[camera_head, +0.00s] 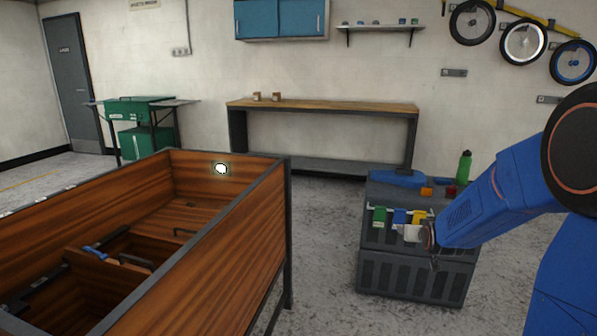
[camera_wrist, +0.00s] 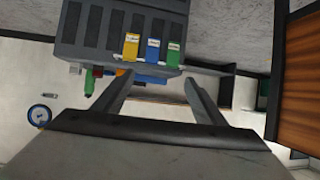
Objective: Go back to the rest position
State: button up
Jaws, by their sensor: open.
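My gripper (camera_head: 436,260) is at the end of my blue arm, in front of the dark grey tool cart on the right in the head view. In the wrist view its two fingers (camera_wrist: 158,78) stand wide apart with nothing between them. The cart (camera_head: 412,278) also shows at the top of the wrist view (camera_wrist: 88,30). Green (camera_head: 380,214), blue (camera_head: 399,216) and yellow (camera_head: 420,216) boxes sit along the cart's edge, beyond the fingertips and apart from them. A pale piece beside the gripper is partly hidden, and I cannot tell what it is.
A wooden cargo box (camera_head: 225,245) with a dark frame fills the left. A green bottle (camera_head: 464,167) stands on the cart. A workbench (camera_head: 322,105) lines the back wall, with wheels (camera_head: 523,42) hung at upper right. Floor is clear between cargo box and cart.

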jog(key=s+a+r+n+g+y, duration=0.1)
jog(key=s+a+r+g, duration=0.15)
jog(key=s, duration=0.75)
jog(key=s+a+r+g, duration=0.1)
jog(key=s+a+r, duration=0.25)
jog(key=s, duration=0.75)
jog(key=s+a+g, duration=0.2)
jog(key=s, duration=1)
jog(key=s+a+f+g+y, duration=0.1)
jog(key=s+a+g, duration=0.1)
jog(key=s, duration=1.1)
jog(key=shift+a+n, duration=0.2)
jog(key=shift+n, duration=0.2)
jog(key=shift+w+f, duration=0.1)
